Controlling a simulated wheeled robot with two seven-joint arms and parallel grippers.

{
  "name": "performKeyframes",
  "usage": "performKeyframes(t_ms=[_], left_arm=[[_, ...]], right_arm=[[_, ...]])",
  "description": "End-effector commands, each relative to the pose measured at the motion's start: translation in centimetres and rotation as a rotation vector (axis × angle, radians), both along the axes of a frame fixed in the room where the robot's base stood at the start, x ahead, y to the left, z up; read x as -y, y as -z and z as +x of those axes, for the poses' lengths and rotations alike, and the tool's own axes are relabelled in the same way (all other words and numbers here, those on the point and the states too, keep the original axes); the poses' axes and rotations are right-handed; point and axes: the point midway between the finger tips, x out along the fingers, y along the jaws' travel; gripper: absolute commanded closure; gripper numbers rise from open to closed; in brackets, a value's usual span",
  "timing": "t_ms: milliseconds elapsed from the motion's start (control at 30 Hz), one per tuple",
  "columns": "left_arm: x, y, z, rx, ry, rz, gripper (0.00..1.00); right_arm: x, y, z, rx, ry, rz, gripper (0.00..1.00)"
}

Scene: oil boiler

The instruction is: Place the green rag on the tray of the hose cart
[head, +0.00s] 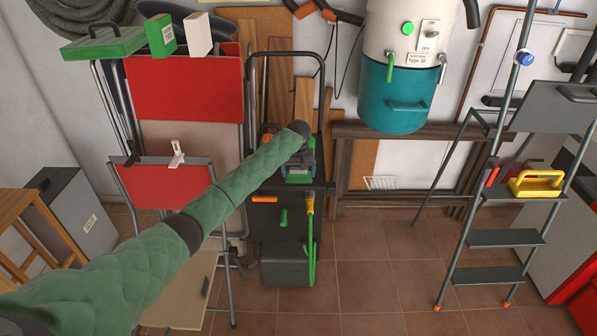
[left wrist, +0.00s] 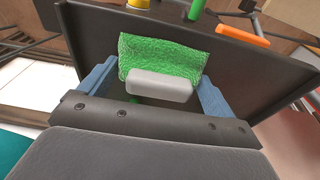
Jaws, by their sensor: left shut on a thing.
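The green rag (left wrist: 185,57) sits between the blue fingers of my left gripper (left wrist: 160,88) in the left wrist view. A light grey block covers its lower middle. In the head view my left gripper (head: 301,166) is over the hose cart (head: 285,265), with a bit of the green rag (head: 299,179) showing below it. The cart's dark tray (left wrist: 268,75) spreads behind the rag in the wrist view. I cannot tell whether the rag touches it. My left gripper is shut on the rag. My right gripper is not in view.
Red folding chairs (head: 185,90) stand left of the cart. A white and teal tank (head: 395,95) hangs on the wall. The tiled floor (head: 385,285) right of the cart is clear.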

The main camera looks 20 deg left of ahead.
Motion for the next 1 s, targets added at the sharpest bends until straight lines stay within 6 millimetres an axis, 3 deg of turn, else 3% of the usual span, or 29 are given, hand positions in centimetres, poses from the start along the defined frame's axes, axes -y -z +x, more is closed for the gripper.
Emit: performKeyframes(t_ms=[100, 467, 1000], left_arm=[[0.0, 0.1, 0.0, 0.0, 0.0, 0.0, 0.0], [0.1, -0.7, -0.1, 0.001, 0.001, -0.001, 0.0], [0.4, -9.8, -1.4, 0.001, 0.0, -0.001, 0.0]], right_arm=[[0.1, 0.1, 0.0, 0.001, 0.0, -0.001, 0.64], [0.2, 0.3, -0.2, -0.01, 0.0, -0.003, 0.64], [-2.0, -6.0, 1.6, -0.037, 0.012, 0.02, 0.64]])
